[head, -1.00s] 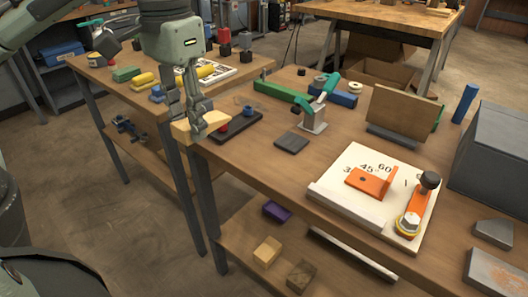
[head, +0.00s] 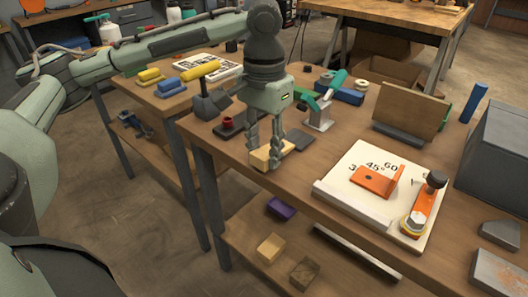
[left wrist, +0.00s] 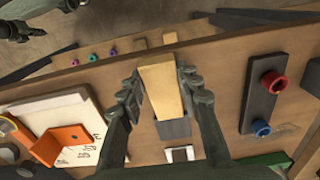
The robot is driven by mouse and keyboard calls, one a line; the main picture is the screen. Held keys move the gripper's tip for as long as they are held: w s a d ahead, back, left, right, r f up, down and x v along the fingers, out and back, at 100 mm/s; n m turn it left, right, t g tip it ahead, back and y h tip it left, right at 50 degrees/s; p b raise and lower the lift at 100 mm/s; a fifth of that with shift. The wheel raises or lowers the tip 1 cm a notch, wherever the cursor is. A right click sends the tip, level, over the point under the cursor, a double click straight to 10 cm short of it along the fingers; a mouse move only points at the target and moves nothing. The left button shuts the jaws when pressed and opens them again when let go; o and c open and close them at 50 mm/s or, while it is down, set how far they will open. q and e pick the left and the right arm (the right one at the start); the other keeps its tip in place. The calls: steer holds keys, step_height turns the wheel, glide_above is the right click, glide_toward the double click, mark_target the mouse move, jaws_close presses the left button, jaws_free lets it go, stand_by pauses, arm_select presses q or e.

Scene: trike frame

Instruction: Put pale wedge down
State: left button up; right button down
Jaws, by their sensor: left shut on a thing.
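The pale wedge (head: 262,158) is held in my left gripper (head: 266,150) near the workbench's front edge, close to a dark square pad (head: 297,138). In the left wrist view the wedge (left wrist: 161,88) lies between the two fingers of the left gripper (left wrist: 162,86), its narrower end toward the pad (left wrist: 173,129). The wedge covers part of the pad in that view. The fingers are shut on the wedge's sides. I cannot tell whether the wedge touches the bench. My right gripper is not in view.
A dark tray with a red knob (head: 227,121) lies left of the gripper. A grey stand with a green lever (head: 319,118) is behind the pad. A white angle board (head: 352,205) with an orange bracket (head: 372,181) lies to the right. Blocks sit on the lower shelf (head: 240,232).

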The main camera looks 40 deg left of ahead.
mark_target(264, 153)
arm_select(q)
steer(key=shift+f, duration=0.55)
steer(key=o, duration=1)
steer(key=shift+f, duration=0.15)
step_height(264, 153, up, 12)
steer(key=shift+r, duration=0.2)
